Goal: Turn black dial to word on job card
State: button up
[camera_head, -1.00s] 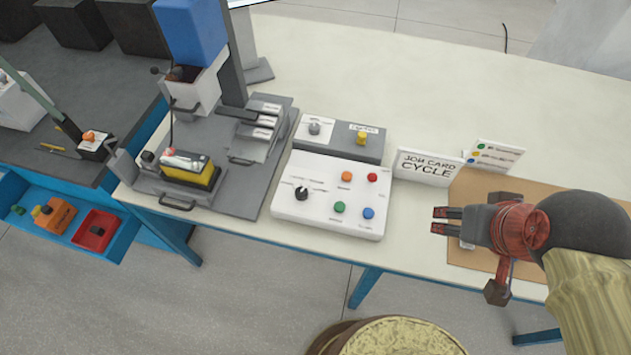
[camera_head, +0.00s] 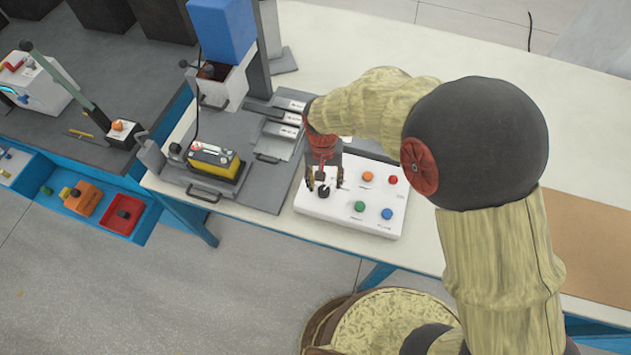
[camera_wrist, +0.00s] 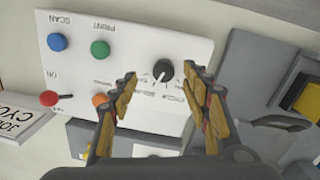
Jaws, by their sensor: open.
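The black dial (camera_head: 323,191) sits at the left of the white control panel (camera_head: 350,218). In the wrist view the dial (camera_wrist: 164,70) lies between and just beyond the open fingertips of my gripper (camera_wrist: 167,80); neither finger visibly touches it. Words ring the dial; one looks like "CYCLE", the others are too small to read surely. In the head view my gripper (camera_head: 325,182) points down over the dial with its fingers either side. The job card (camera_wrist: 18,122) shows partly at the wrist view's left edge, with "JOB" and "CYC" legible; my arm hides it in the head view.
Coloured buttons, orange (camera_head: 368,176), red (camera_head: 392,180), green (camera_head: 359,206) and blue (camera_head: 387,213), lie right of the dial. A press fixture with a yellow-black battery (camera_head: 214,160) stands to the left. The table behind my arm (camera_head: 590,110) is clear.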

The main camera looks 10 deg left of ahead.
aim_at(324, 189)
jog(key=shift+w+a+r+m, duration=0.4)
jog(key=shift+w, duration=0.2)
jog(key=shift+d+f+b, duration=0.2)
jog(key=shift+f+b, duration=0.4)
jog(key=shift+f, duration=3.2)
jog(key=c, duration=1.1)
jog(key=shift+c, duration=0.3)
